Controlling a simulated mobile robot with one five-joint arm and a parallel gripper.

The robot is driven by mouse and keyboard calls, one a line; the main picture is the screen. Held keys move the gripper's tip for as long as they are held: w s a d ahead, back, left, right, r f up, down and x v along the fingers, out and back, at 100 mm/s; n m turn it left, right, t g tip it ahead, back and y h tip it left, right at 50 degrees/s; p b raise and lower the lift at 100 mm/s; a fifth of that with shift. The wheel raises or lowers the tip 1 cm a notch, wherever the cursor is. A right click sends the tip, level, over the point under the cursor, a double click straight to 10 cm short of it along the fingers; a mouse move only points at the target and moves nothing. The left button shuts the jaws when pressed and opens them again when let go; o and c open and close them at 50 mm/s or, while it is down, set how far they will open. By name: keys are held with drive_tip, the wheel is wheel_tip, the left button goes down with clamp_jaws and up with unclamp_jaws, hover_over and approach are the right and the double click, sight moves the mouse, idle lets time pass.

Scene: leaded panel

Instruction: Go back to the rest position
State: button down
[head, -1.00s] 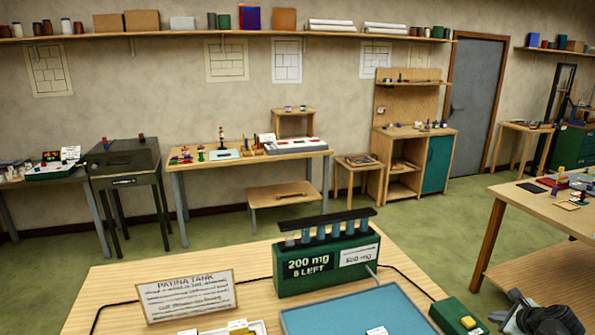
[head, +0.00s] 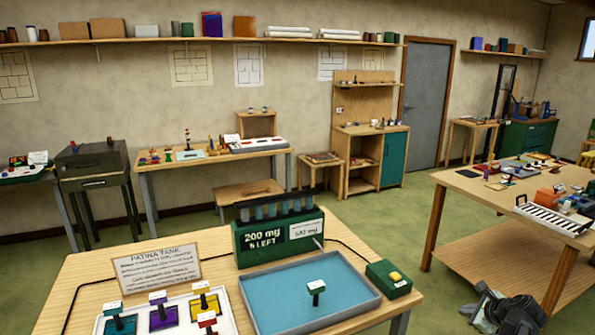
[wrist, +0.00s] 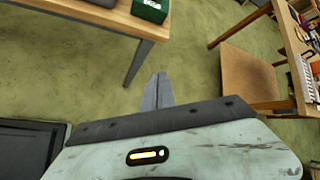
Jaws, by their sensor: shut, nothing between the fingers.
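My gripper (wrist: 158,88) shows in the wrist view as two grey fingers closed together, with nothing between them. They are over the green floor, to the right of a wooden table's leg and apart from the table. In the head view, a dark part of my arm (head: 508,314) shows low at the right, beside the front table (head: 225,268) and below its top. The fingertips cannot be made out there.
The front table holds a blue-filled tray (head: 270,316), a green vial rack (head: 262,240), a "Patina Tank" sign (head: 156,268) and a green button box (head: 388,280). A crowded table (head: 470,198) stands at the right. Green floor (head: 395,225) lies open between.

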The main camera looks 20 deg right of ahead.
drive_tip(key=w+a+n+y, duration=0.2)
drive_tip(key=w+a+n, duration=0.1)
drive_tip(key=w+a, duration=0.85)
drive_tip(key=w+a+n+y, duration=0.1)
drive_tip(key=w+a+n, duration=0.1)
drive_tip(key=w+a, duration=0.3)
drive_tip(key=w+a+f+n+g+y, duration=0.1)
drive_tip(key=w+a, duration=0.4)
drive_tip(key=a, duration=0.7)
drive_tip(key=w+a+f+n+y, duration=0.1)
drive_tip(key=w+a+n, duration=0.3)
drive_tip(key=a, duration=0.5)
drive_tip(key=shift+w+a+f+g+y, duration=0.1)
drive_tip(key=shift+w+a+g+y, duration=0.2)
drive_tip(key=shift+w+y, duration=0.1)
drive_tip(key=s+a+f+n+g, duration=0.2)
drive_tip(key=a+n, duration=0.4)
drive_tip(key=a, duration=0.6)
drive_tip(key=s+a+f+n+g, duration=0.25)
drive_tip(key=a+n, duration=0.35)
drive_tip(key=a, duration=0.6)
drive_tip(key=s+d+n+g+h, duration=0.2)
drive_tip(key=s+n, duration=0.3)
drive_tip(key=n, duration=0.4)
drive_tip(key=shift+s+d+f+h, duration=0.3)
drive_tip(key=shift+d+h, duration=0.1)
drive_tip(key=shift+d, duration=0.5)
drive_tip(key=shift+g, duration=0.25)
